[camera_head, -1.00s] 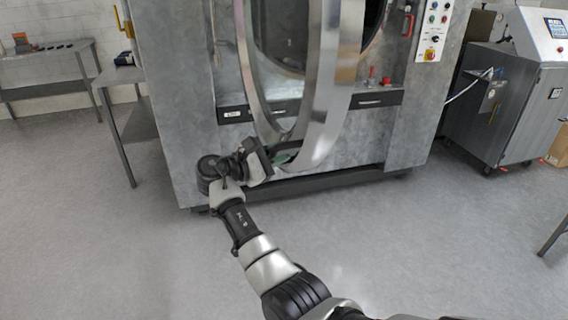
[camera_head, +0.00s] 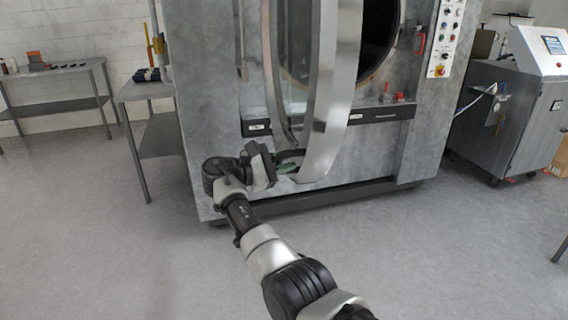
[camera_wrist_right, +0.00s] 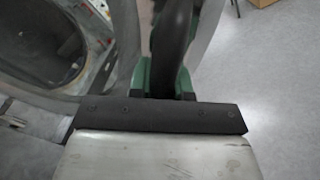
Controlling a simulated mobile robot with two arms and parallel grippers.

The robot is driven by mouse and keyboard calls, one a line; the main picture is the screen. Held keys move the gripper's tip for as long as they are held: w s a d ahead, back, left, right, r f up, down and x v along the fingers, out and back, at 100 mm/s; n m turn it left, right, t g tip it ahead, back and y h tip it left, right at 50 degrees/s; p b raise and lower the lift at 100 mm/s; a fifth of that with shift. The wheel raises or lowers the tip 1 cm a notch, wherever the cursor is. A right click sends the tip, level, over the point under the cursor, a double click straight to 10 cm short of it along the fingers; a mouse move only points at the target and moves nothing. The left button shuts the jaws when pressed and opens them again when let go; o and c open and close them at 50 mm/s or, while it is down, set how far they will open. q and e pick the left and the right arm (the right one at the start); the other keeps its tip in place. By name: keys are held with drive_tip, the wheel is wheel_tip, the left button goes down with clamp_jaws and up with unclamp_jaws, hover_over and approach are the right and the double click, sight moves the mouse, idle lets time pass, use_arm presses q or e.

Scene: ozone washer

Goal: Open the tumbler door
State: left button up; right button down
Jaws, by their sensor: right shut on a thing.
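The tumbler door (camera_head: 334,95) is a large round metal ring with glass. It stands swung out from the washer front, seen nearly edge-on, with the dark drum opening (camera_head: 378,40) showing behind it to the right. My right gripper (camera_head: 282,163) is at the door's lower edge, its green fingers partly hidden by the wrist. In the right wrist view the fingers (camera_wrist_right: 163,80) are shut on the black curved door handle (camera_wrist_right: 175,38). My left gripper is not in view.
The grey washer body (camera_head: 205,110) has a control panel (camera_head: 446,35) at its right. A side table (camera_head: 160,135) stands left of it and a grey cabinet (camera_head: 520,115) right. The floor (camera_head: 420,255) in front is clear.

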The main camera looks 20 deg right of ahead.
drive_tip(key=shift+f, duration=0.15)
drive_tip(key=c, duration=1.3)
unclamp_jaws()
drive_tip(key=shift+c, duration=0.2)
drive_tip(key=a+b, duration=0.3)
drive_tip(key=a, duration=0.7)
drive_tip(key=shift+a, duration=0.4)
